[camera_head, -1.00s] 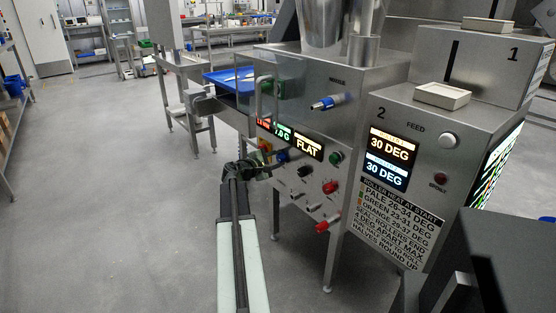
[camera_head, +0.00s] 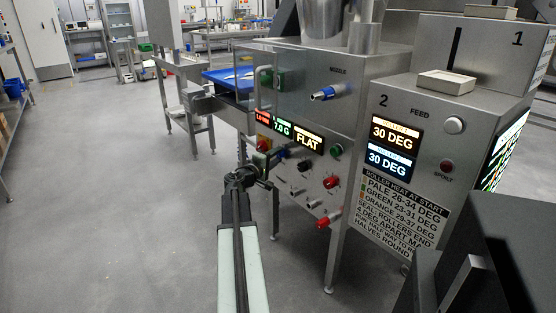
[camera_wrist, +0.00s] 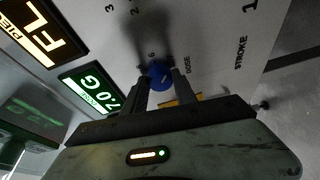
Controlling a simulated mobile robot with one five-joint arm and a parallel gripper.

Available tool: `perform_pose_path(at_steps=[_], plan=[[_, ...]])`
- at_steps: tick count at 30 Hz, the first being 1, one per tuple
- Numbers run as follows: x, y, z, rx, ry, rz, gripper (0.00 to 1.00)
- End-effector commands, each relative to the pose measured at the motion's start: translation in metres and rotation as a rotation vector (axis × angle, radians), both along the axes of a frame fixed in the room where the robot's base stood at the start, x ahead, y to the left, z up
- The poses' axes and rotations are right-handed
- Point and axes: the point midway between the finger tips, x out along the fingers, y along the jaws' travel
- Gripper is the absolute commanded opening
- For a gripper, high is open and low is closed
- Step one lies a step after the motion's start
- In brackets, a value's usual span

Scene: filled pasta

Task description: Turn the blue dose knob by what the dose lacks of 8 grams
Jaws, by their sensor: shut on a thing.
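The blue dose knob (camera_wrist: 160,73) sits on the machine's front panel beside the word DOSE and a printed 6. My gripper (camera_wrist: 160,88) is shut on it, with a dark finger on each side; the fingers hide part of the knob's rim. In the head view my gripper (camera_head: 268,165) reaches the panel below the displays, and its contact is too small to make out. The green dose display (camera_wrist: 92,90) reads 7.0 G; it also shows in the head view (camera_head: 283,127).
The FLAT display (camera_head: 308,141) is right of the dose display. Red knobs (camera_head: 331,182), a green knob (camera_head: 337,150) and a blue-collared nozzle knob (camera_head: 322,95) stand out from the panel. Two roller displays (camera_head: 392,147) read 30 DEG. Floor to the left is clear.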

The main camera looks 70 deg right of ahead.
Motion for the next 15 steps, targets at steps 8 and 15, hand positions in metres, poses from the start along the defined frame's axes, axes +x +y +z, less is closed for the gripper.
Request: perform_pose_path(at_steps=[8, 15], plan=[[-0.0011, 0.0005, -0.0029, -0.058, -0.097, -0.002, 0.00], [-0.0013, 0.0000, -0.0016, -0.075, -0.121, -0.003, 0.00]])
